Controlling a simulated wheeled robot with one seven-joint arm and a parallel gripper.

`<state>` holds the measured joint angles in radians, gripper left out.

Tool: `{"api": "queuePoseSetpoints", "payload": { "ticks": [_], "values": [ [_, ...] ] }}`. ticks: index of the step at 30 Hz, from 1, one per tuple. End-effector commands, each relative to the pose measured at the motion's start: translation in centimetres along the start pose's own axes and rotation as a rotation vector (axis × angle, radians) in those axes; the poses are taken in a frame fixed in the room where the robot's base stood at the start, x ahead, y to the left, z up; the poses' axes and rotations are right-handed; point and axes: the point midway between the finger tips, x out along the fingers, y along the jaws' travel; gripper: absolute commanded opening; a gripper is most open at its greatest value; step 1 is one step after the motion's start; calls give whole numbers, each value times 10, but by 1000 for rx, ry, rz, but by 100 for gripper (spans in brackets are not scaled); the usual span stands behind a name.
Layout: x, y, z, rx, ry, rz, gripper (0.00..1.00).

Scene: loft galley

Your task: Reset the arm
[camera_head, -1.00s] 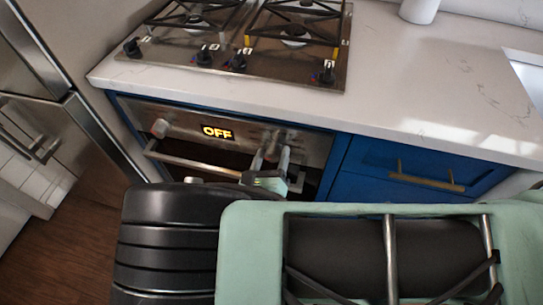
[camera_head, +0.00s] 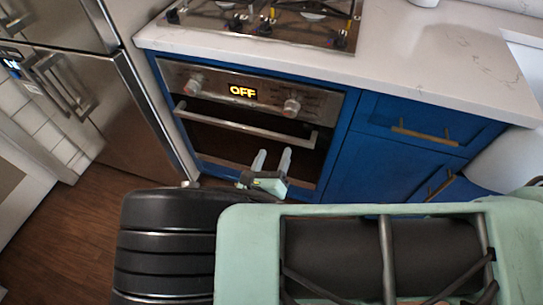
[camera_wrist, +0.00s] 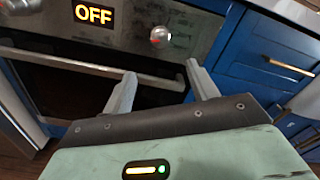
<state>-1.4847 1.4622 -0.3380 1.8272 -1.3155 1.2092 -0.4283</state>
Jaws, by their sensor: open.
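My gripper (camera_head: 271,163) is open and empty, with its two pale fingers apart. In the head view it shows just beyond my own arm, in front of the lower part of the oven door. In the wrist view my gripper (camera_wrist: 160,84) points at the oven (camera_wrist: 75,75), with the handle bar (camera_wrist: 100,67) behind the fingertips. I cannot tell whether a finger touches the oven.
The oven (camera_head: 240,125) reads OFF and its door looks shut. A gas cooktop (camera_head: 265,25) sits on the white counter (camera_head: 440,70) above. Blue cabinets (camera_head: 375,160) stand to the right, a steel fridge (camera_head: 140,110) to the left. Wood floor (camera_head: 60,225) is clear at lower left.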

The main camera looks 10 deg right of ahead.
Motion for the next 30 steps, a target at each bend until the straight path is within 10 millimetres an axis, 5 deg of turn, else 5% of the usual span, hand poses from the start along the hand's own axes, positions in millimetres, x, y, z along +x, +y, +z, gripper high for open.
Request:
{"api": "queuePoseSetpoints", "payload": {
  "ticks": [20,23,30],
  "values": [
    [1,-4,0,10,18,-15,58],
    [4,-17,2,60,98,-67,58],
    [-5,-83,10,354,501,-353,58]
  ]
}}
